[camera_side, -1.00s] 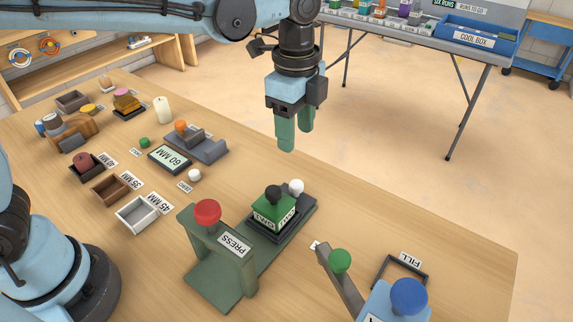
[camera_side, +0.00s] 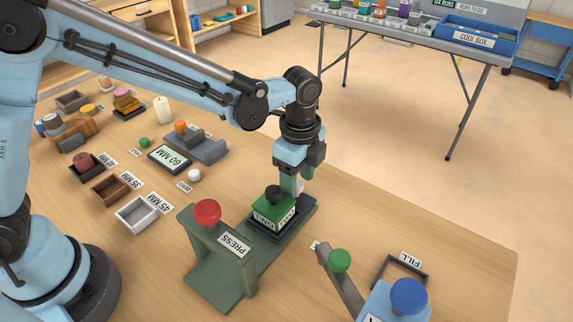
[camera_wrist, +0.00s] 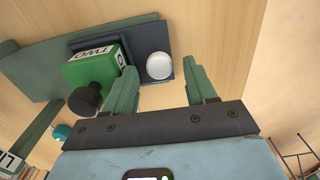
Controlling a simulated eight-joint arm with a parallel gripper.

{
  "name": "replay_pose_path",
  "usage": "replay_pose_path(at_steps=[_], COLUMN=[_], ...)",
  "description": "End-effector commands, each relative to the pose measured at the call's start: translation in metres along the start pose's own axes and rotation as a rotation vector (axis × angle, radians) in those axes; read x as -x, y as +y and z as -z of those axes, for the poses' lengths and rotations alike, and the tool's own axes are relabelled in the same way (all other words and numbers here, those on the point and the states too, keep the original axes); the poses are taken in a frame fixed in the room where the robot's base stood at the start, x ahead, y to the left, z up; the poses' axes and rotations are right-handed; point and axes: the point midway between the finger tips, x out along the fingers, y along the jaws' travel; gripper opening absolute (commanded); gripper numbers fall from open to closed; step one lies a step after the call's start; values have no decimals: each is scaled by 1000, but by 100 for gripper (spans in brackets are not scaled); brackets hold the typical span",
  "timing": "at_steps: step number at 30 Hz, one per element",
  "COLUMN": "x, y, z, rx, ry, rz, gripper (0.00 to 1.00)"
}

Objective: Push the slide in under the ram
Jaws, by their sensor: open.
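The green press (camera_side: 190,232) has a red knob (camera_side: 207,211) on top of its ram. The slide's dark tray (camera_side: 262,236) lies on the press base, out in front of the frame. It carries a green block (camera_side: 268,213) with a black knob (camera_side: 272,193); the block also shows in the wrist view (camera_wrist: 92,70). A white knob (camera_wrist: 159,66) stands at the slide's outer end. My gripper (camera_wrist: 160,78) is open, with its fingers either side of the white knob's line. I cannot tell whether they touch it. In the side view my gripper (camera_side: 294,188) largely hides that knob.
A lever with a green knob (camera_side: 339,261) and a blue-knobbed device (camera_side: 408,296) stand to the right, by a FILL frame (camera_side: 402,270). Small trays, such as the white one (camera_side: 137,214), and a 60 MM display (camera_side: 170,159) lie left. Table beyond the slide is clear.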

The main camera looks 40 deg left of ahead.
Motion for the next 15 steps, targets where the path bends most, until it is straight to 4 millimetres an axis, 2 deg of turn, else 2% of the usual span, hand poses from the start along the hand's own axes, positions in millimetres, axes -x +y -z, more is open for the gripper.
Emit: replay_pose_path(at_steps=[11,15], x=[-5,-5], y=[0,0], z=[0,0], rx=[0,0], ry=[0,0], rz=[0,0], gripper=[56,36])
